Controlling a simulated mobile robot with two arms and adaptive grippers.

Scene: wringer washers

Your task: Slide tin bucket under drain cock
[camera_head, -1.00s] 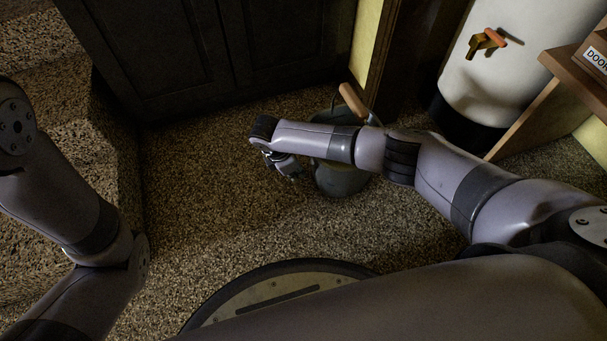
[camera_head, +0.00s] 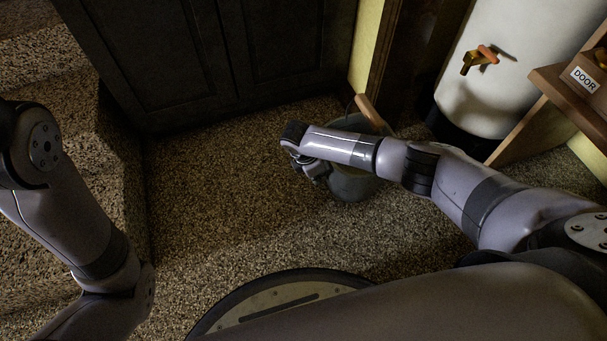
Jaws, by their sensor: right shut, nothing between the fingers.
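The grey tin bucket (camera_head: 352,187) stands upright on the speckled floor, with its wooden-gripped handle (camera_head: 371,112) raised at the back right. My right forearm crosses over it and hides much of its rim and inside. My right gripper (camera_head: 318,176) is shut and empty at the bucket's left side; I cannot tell whether it touches. The brass drain cock (camera_head: 471,60) with an orange lever sticks out of the white tank (camera_head: 497,95), up and to the right of the bucket. My left arm shows at the left edge, but its gripper is out of view.
A dark panelled cabinet (camera_head: 215,60) stands at the back, with a dark wooden post (camera_head: 402,60) beside it. A wooden shelf with a DOOR label (camera_head: 584,80) is at the right. The floor (camera_head: 220,200) left of the bucket is clear.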

